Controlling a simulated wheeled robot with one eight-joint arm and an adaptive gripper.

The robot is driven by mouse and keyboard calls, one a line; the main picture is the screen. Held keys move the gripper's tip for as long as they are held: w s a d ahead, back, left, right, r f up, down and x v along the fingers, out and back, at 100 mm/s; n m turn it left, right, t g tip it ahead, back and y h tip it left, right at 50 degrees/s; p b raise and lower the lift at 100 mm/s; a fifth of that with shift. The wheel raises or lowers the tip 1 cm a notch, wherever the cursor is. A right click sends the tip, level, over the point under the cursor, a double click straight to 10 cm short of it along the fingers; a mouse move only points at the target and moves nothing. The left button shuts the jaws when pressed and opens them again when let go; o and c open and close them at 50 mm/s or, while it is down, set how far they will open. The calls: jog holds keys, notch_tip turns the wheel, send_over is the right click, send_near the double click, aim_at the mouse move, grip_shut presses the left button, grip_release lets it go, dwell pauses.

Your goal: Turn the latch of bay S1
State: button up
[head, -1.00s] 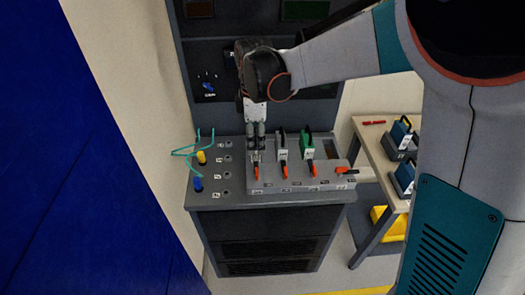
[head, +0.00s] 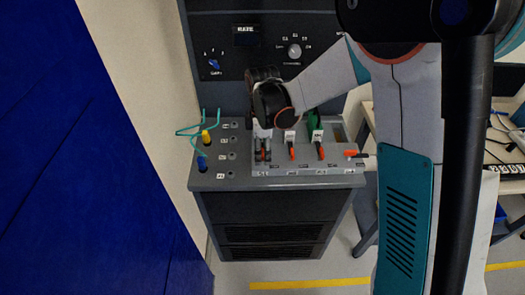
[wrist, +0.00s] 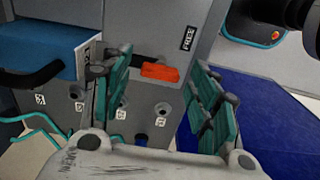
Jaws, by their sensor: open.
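The bay block (head: 262,166) sits on the grey console, with the label S1 at its left end. In the wrist view the orange latch (wrist: 160,72) lies crosswise between the two open green-padded fingers (wrist: 163,98), with space on both sides. I cannot tell whether a finger touches it. A label reading FREE (wrist: 188,38) is on the grey surface beyond the latch.
Neighbouring orange latches (head: 291,152) stand to the right. A blue module (wrist: 35,45) with a black handle is at left in the wrist view. Yellow (head: 206,137) and blue (head: 202,163) plugs with a teal cable (head: 184,131) are on the console's left. A blue wall panel fills the far left.

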jog(key=shift+f, duration=0.1)
jog(key=c, duration=1.1)
jog(key=shift+o, duration=0.2)
jog(key=shift+m, duration=0.3)
jog(key=m, duration=0.3)
jog(key=shift+m+b, duration=0.3)
jog(key=m, duration=0.4)
jog(key=shift+m, duration=0.3)
jog(key=m, duration=0.4)
jog(key=shift+b, duration=0.4)
jog(key=m, duration=0.4)
jog(key=shift+m, duration=0.3)
